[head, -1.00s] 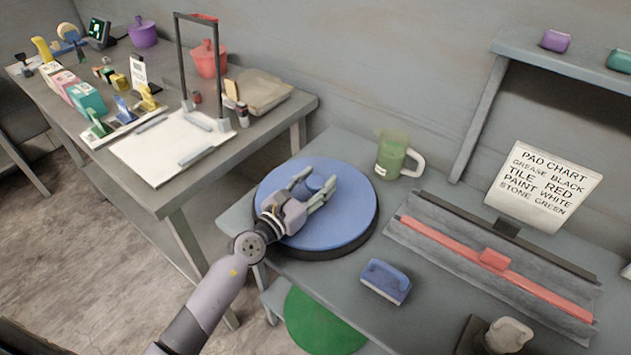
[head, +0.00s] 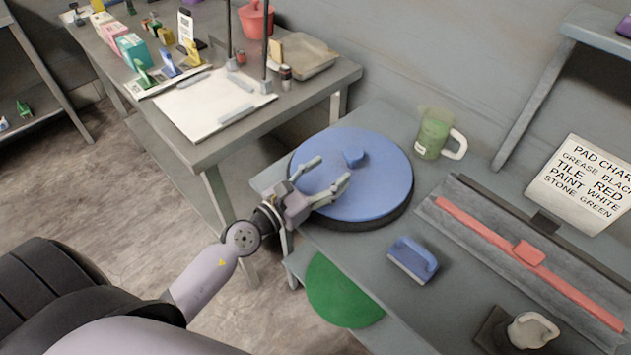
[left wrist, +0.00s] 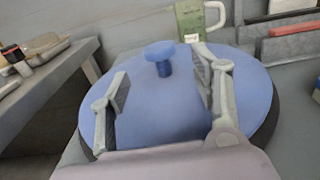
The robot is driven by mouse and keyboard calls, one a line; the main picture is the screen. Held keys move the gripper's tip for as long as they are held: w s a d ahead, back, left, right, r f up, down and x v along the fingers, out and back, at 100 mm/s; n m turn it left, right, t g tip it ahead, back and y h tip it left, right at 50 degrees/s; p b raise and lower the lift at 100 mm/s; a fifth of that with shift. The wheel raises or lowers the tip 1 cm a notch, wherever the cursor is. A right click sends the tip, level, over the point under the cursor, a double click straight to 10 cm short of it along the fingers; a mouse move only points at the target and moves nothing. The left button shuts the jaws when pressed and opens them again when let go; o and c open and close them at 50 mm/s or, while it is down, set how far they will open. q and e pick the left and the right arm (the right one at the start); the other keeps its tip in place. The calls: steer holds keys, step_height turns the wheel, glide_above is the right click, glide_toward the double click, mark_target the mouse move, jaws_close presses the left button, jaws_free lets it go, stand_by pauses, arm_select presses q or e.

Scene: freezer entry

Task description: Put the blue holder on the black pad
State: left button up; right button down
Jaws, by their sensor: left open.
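The round blue holder (head: 360,192), a flat disc with a small knob (head: 353,156), lies on a thick round black pad (head: 372,222) on the grey bench. Only the pad's dark edge shows below the disc; the rest is hidden. The holder looks flat and nearly centred. My left gripper (head: 332,168) is open and empty over the holder's near left part, its fingertips short of the knob. In the left wrist view the knob (left wrist: 160,56) stands beyond and between the open fingers, untouched. My right gripper is not in view.
A green mug (head: 433,134) stands behind the disc. A blue handled block (head: 413,260) lies at its front right, near a red-barred grey tray (head: 470,225). A green disc (head: 342,292) lies on a lower shelf.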

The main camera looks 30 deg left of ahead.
arm_select(q)
steer(key=shift+b+v, duration=0.3)
steer(key=shift+v, duration=0.85)
steer(key=shift+s+a+r, duration=0.15)
steer(key=shift+s, duration=0.25)
